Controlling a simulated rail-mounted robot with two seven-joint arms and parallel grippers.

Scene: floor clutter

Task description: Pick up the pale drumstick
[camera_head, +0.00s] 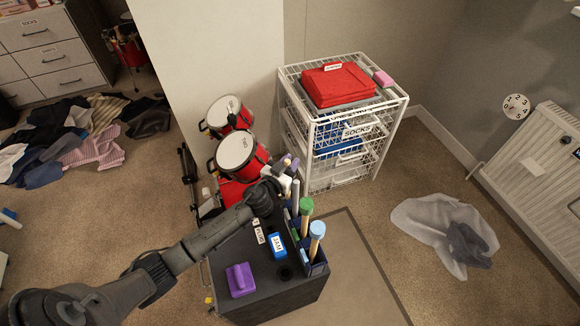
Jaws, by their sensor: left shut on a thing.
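A black holder box (259,287) stands at the bottom centre, with a rack of upright sticks along its right side. One stick has a green top (306,206) and another a blue top (317,229). A slim pale drumstick (295,195) stands upright at the rack's far end. My left gripper (284,172) is at the pale drumstick's upper end and is shut on it; the fingers hide part of the grip. My right gripper is not in view.
A purple block (240,280) and a blue labelled block (277,245) sit on the box. Red drums (241,155) stand just behind my gripper. A white wire drawer unit (392,125) is at the back right. Clothes (90,140) lie left; a grey cloth (430,220) lies right.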

